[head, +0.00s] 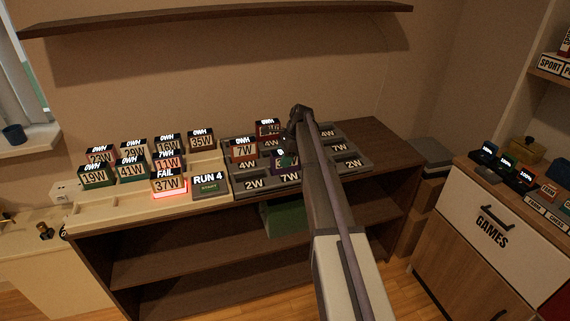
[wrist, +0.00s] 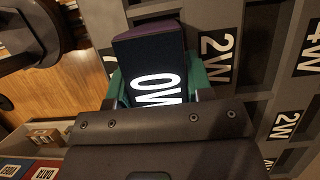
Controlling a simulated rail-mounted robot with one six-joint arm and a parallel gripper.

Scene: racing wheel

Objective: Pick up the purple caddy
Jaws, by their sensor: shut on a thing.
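The purple caddy (wrist: 148,42) shows in the wrist view with a dark face and a white "0W" label. My gripper (wrist: 155,90) is shut on it, with green pieces at both sides of the caddy. In the head view the purple caddy (head: 280,162) is at the grey slotted tray (head: 238,191), partly hidden behind my arm. My gripper's jaws are hard to make out there. I cannot tell whether the caddy still touches the tray.
A red-brown caddy (head: 243,149) stands left of the purple one, and another (head: 267,130) is behind it. Several caddies fill the pale rack (head: 120,210) at left, where the "37W" caddy (head: 169,183) glows red under "FAIL". A shelf (head: 220,18) hangs above.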

